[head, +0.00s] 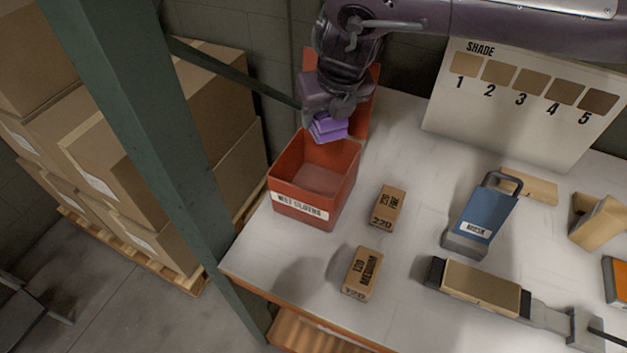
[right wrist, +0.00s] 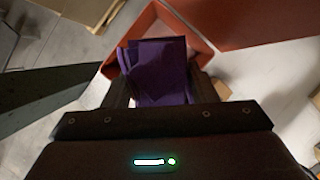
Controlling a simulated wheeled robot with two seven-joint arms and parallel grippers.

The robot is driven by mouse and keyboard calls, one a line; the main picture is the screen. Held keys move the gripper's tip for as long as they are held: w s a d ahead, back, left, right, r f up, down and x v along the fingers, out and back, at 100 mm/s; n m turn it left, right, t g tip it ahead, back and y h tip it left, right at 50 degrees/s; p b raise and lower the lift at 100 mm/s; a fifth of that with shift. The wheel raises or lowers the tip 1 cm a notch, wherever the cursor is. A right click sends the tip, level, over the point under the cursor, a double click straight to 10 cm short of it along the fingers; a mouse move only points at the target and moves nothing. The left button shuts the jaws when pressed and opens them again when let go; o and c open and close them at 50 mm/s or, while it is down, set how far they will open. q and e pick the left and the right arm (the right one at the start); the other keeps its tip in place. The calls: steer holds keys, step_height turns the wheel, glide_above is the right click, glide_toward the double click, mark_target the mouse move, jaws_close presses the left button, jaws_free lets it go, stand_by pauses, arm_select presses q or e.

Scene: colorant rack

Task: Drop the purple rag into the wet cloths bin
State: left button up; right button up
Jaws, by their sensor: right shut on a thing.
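The purple rag (head: 328,127) is held in my right gripper (head: 330,112), above the back part of the red wet cloths bin (head: 334,193). The bin stands open on the table's left end, with its label on the front and its lid (head: 357,117) raised behind. The bin's visible inside looks empty. In the right wrist view the folded rag (right wrist: 160,70) sits between the fingers, with the bin's rim (right wrist: 205,40) beyond it. My left gripper is out of view.
Two small sanding blocks (head: 387,208) (head: 362,271) lie right of the bin. A green post (head: 150,150) rises at the left, before stacked cartons.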

step_height(320, 180, down, 6)
steer(key=b, duration=0.3)
steer(key=shift+r+b, duration=0.15)
steer(key=shift+b, duration=0.2)
steer(key=o, duration=1)
steer(key=shift+o, duration=0.2)
steer(key=b+v, duration=0.1)
steer(key=v, duration=0.6)
steer(key=shift+b, duration=0.4)
steer(key=shift+s+r, duration=0.15)
steer(key=shift+r, duration=0.2)
